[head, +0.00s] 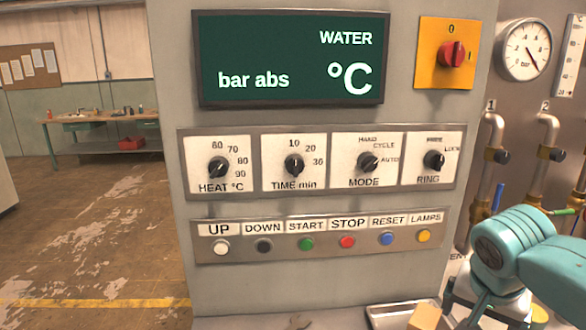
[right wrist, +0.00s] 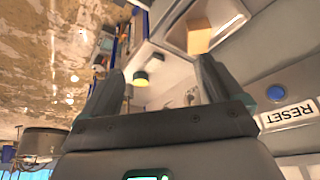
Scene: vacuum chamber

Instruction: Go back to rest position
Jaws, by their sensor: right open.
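My right arm (head: 515,265), teal, comes in from the right edge in the head view, beside the lower right of the grey control cabinet. Its gripper is not clearly seen there. In the right wrist view my right gripper (right wrist: 158,78) has its two dark fingers spread apart, with nothing held between them. My left gripper is not in view.
The cabinet carries a display (head: 290,58), a knob panel (head: 320,163) and a button row (head: 320,239). A metal tray (head: 380,313) with a tan block (head: 425,316) lies below. Pipes (head: 540,150) stand at right. Floor (head: 90,240) at left is open before a workbench (head: 105,120).

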